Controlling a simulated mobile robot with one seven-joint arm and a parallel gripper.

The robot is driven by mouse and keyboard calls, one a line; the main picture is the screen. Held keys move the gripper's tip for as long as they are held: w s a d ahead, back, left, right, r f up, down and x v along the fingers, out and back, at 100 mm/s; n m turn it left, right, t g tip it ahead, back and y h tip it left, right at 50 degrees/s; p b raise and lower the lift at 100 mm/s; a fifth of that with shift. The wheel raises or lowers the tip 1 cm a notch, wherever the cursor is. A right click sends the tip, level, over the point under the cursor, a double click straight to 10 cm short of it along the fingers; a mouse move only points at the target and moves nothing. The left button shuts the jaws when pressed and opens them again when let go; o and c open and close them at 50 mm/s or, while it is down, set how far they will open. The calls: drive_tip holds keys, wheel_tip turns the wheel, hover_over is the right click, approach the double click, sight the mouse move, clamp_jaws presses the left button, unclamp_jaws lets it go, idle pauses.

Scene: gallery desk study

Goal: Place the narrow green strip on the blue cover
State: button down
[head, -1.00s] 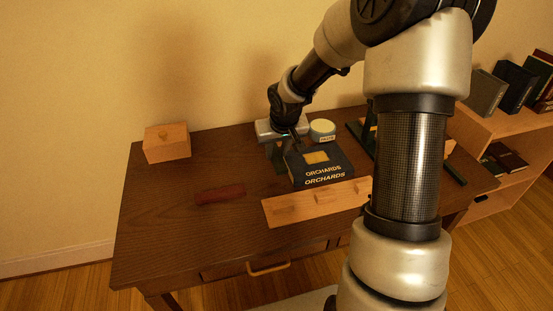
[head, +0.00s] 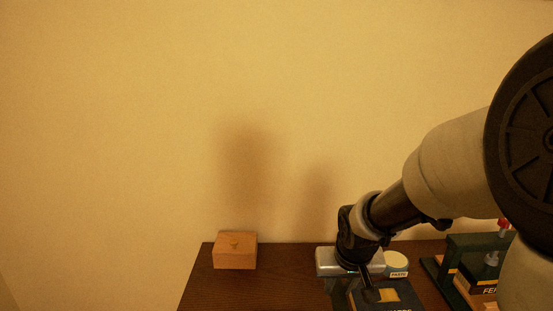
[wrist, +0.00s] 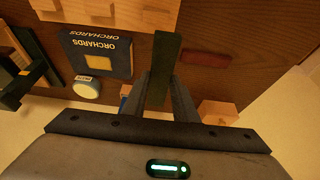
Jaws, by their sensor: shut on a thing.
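The narrow green strip (wrist: 166,55) is dark green and is held lengthwise between the fingers of my gripper (wrist: 163,80) in the wrist view. In the head view my gripper (head: 338,284) is over the desk, left of the blue cover (head: 400,294). The blue cover also shows in the wrist view (wrist: 119,68): it is a dark navy book marked ORCHARDS with a yellow square, lying flat. The cover's near part is cut off in the head view.
A round pale-topped tin (head: 397,260) stands behind the cover. A dark green frame (head: 447,272) with books is at the right. A wooden box (head: 235,251) is at the back left. The wrist view shows a wooden tray (wrist: 150,12) and a dark red bar (wrist: 207,58).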

sight(339, 299)
wheel_tip(339, 299, up, 2)
drive_tip(key=p, duration=0.3)
drive_tip(key=shift+s+d+r, duration=0.1)
drive_tip(key=p+v, duration=0.3)
drive_tip(key=p, duration=0.5)
drive_tip(key=shift+r, duration=0.35)
drive_tip(key=p, duration=0.2)
drive_tip(key=shift+s+r+p, duration=0.25)
drive_tip(key=shift+s+p, duration=0.05)
drive_tip(key=shift+f, duration=0.15)
